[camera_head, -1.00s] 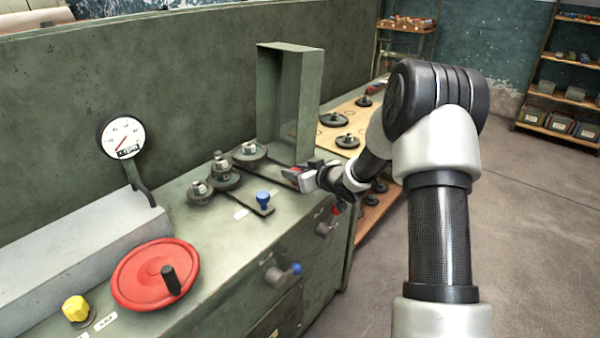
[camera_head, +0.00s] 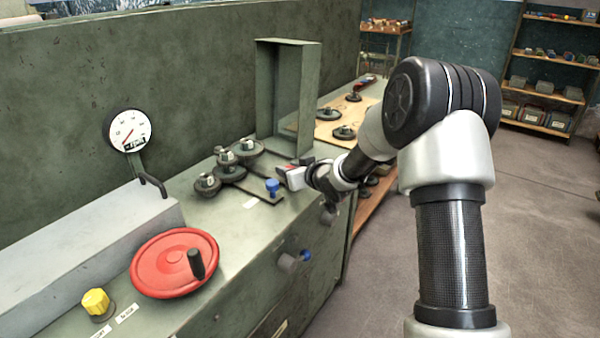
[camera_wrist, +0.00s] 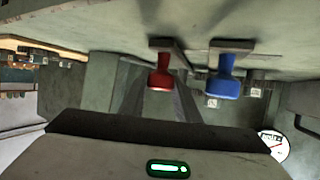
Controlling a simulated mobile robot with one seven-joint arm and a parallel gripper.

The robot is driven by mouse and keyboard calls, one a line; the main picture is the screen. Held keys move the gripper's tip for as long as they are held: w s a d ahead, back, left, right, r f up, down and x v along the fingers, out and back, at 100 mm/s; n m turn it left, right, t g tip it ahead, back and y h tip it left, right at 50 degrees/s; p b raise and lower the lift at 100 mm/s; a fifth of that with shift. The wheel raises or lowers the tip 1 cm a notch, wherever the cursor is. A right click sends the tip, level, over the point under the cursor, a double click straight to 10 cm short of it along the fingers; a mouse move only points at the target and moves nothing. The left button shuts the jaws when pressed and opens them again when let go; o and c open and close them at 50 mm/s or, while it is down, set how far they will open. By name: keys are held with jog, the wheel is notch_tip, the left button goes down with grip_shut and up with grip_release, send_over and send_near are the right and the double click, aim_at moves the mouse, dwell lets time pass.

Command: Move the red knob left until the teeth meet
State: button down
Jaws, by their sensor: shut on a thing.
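The red knob (camera_wrist: 160,80) shows between my two fingers in the wrist view, beside a blue knob (camera_wrist: 224,84). My gripper (camera_head: 287,176) is shut on the red knob, at the right of the gears in the head view; fingers mostly hide the knob there. The blue knob stands just left of my fingers on a dark bar. Dark gears sit on the green bench: a left gear (camera_head: 207,184), a middle gear (camera_head: 231,172) and a back gear (camera_head: 248,148). They look close together. I cannot tell whether their teeth meet.
An upright open green housing (camera_head: 288,100) stands right behind my gripper. A red handwheel (camera_head: 160,272), a yellow knob (camera_head: 96,302) and a dial gauge (camera_head: 127,131) are at the left. A blue-tipped handle (camera_head: 304,255) sticks out of the bench front.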

jog(key=shift+s+a, duration=0.15)
jog(key=shift+a, duration=0.05)
jog(key=c, duration=1.4)
grip_release()
jog(key=shift+o, duration=0.2)
jog(key=shift+d, duration=0.1)
jog(key=p+v, duration=0.3)
jog(key=v, duration=1.4)
jog(key=shift+s+r+p, duration=0.15)
jog(key=shift+s+p, duration=0.05)
jog(key=shift+p, duration=0.15)
